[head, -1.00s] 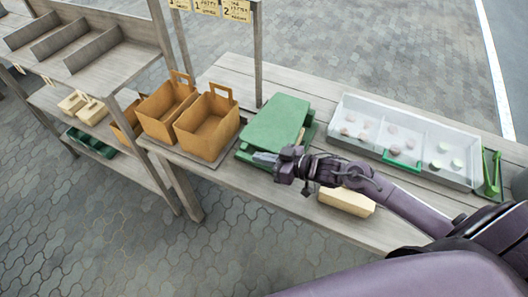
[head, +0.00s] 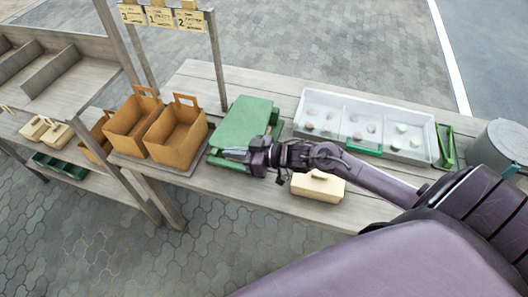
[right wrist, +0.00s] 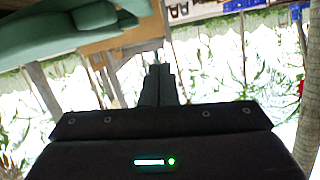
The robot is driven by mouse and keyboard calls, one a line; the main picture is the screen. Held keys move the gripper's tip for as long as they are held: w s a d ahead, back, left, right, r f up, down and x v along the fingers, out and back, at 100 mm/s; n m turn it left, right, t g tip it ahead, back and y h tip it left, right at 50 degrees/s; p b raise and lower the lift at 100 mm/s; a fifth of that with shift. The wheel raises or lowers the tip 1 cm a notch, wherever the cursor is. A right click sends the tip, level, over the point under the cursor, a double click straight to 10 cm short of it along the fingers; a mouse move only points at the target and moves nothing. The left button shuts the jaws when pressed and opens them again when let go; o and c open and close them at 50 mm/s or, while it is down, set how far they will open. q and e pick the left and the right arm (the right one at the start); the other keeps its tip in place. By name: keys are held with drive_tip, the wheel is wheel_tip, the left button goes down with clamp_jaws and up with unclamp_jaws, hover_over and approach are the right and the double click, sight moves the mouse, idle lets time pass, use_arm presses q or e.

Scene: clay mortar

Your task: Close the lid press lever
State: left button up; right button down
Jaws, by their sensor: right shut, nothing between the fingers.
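The green press (head: 245,119) sits on the wooden table, with a flat slab-like top over a green base. I cannot make out a separate lever in the head view. My right gripper (head: 229,154) is shut and empty at the near edge of the press, pointing left. Whether it touches the press is unclear. In the right wrist view the shut fingers (right wrist: 160,78) are at centre, and a rounded green part (right wrist: 65,33), likely of the press, fills the upper left. My left gripper is not in view.
Two brown paper carriers (head: 176,134) stand left of the press. A cream box (head: 318,187) lies under my right forearm. A clear-topped tray (head: 365,124) of round pieces, green tongs (head: 446,147) and a grey round container (head: 503,143) are to the right.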

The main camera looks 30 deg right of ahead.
drive_tip(key=v, duration=0.9)
drive_tip(key=shift+s+f+b, duration=0.15)
drive_tip(key=shift+s+b, duration=0.2)
drive_tip(key=shift+b, duration=0.05)
